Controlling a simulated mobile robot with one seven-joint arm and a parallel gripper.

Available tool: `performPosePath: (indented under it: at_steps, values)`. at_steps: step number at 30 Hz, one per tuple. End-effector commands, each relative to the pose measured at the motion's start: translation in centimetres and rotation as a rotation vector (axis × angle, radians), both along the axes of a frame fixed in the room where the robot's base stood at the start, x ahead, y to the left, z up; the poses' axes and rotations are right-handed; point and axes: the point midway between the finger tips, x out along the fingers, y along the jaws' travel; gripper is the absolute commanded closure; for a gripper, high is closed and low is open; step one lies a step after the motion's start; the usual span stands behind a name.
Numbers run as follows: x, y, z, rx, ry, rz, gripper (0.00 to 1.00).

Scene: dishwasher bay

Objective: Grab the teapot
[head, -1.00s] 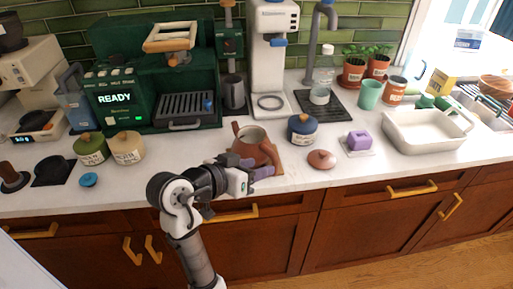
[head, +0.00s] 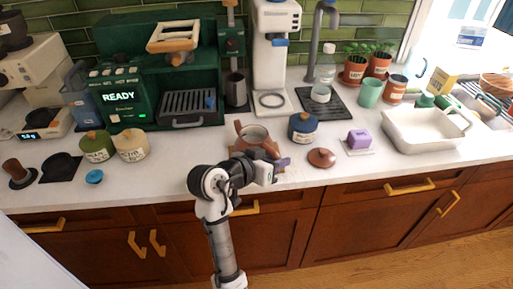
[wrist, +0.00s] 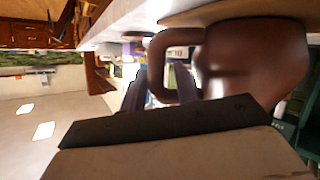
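The reddish-brown teapot (head: 254,134) stands lidless on a wooden board on the counter, with its spout to the left. In the head view my gripper (head: 281,163) is in front of it and to its right, and my arm hides the teapot's lower part. In the sideways wrist view the teapot (wrist: 255,55) fills the right side, its loop handle (wrist: 157,68) near my fingers. My gripper (wrist: 160,90) is open, its two fingers apart, one on either side of the handle in the picture. Contact cannot be told. A round brown lid (head: 321,158) lies to the right.
A blue canister (head: 303,128) stands right of the teapot. A purple block (head: 359,139) and a white basin (head: 424,131) are farther right. Green (head: 97,147) and cream (head: 131,147) canisters stand left. The green espresso machine (head: 140,80) is behind.

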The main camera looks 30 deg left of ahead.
Motion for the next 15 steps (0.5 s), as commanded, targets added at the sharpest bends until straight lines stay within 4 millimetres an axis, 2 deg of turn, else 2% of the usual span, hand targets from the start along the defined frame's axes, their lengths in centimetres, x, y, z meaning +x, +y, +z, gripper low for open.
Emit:
performPosePath:
  at_steps: [1, 6, 15]
  values:
    - [-0.01, -0.02, 0.05, 0.000, -0.001, -0.001, 0.77]
    - [-0.01, -0.02, 0.09, 0.000, -0.002, 0.000, 0.99]
    - [-0.03, -0.01, 0.22, 0.003, -0.005, -0.001, 1.00]
